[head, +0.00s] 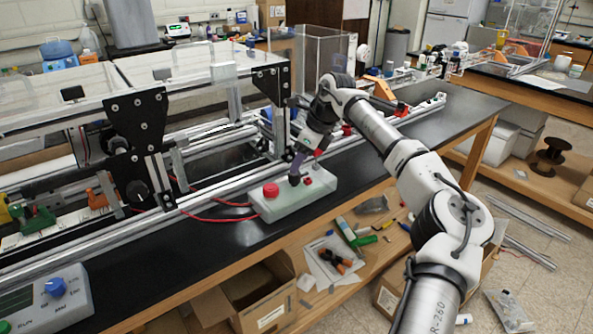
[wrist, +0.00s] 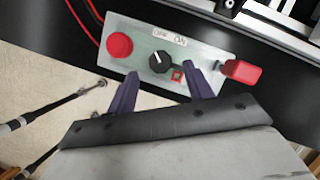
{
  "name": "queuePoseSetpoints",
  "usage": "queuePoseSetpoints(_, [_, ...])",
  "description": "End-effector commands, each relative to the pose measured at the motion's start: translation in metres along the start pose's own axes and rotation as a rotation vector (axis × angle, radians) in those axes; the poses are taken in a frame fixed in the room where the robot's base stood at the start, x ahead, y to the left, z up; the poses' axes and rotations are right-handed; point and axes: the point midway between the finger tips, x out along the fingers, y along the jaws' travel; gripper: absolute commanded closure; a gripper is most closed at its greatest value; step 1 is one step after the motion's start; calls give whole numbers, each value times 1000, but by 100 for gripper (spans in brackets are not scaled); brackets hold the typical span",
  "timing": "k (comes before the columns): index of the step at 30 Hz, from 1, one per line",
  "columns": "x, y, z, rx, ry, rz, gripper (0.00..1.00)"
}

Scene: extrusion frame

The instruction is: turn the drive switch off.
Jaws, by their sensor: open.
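The pale green control box (head: 292,203) sits on the black bench top; it also shows in the wrist view (wrist: 205,57). A round black knob (wrist: 160,62) with a white pointer line is on its face, under a white label (wrist: 170,36) that appears to read OFF and ON. The pointer points up and slightly left in the wrist view. A small red rocker switch (wrist: 177,75) sits right of the knob. My gripper (wrist: 160,73) is open, its purple fingers on either side of the knob. Contact with the knob cannot be told. In the head view my gripper (head: 297,166) hides the knob.
Red cables (head: 215,217) run left from the box. The aluminium extrusion frame (head: 215,172) stands close behind it. Bare bench (head: 420,130) lies to the right.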

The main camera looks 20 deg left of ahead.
Motion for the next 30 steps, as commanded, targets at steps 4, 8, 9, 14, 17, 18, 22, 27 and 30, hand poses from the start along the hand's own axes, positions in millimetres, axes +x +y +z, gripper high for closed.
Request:
queuePoseSetpoints(4, [-34, -1, -1, -1, 0, -5, 48])
queuePoseSetpoints(8, [-62, 0, 0, 0, 0, -4, 48])
queuePoseSetpoints(9, [-69, 0, 0, 0, 0, -3, 48])
queuePoseSetpoints(14, [-88, 0, 0, -2, 0, -1, 48])
queuePoseSetpoints(17, [-94, 0, 0, -1, 0, 0, 48])
queuePoseSetpoints(18, [-95, 0, 0, -1, 0, 0, 48])
queuePoseSetpoints(22, [-95, 0, 0, -1, 0, 0, 48])
queuePoseSetpoints(27, [-94, 1, 1, -3, -1, 1, 48])
queuePoseSetpoints(30, [-83, 8, 16, -24, -32, 21, 48])
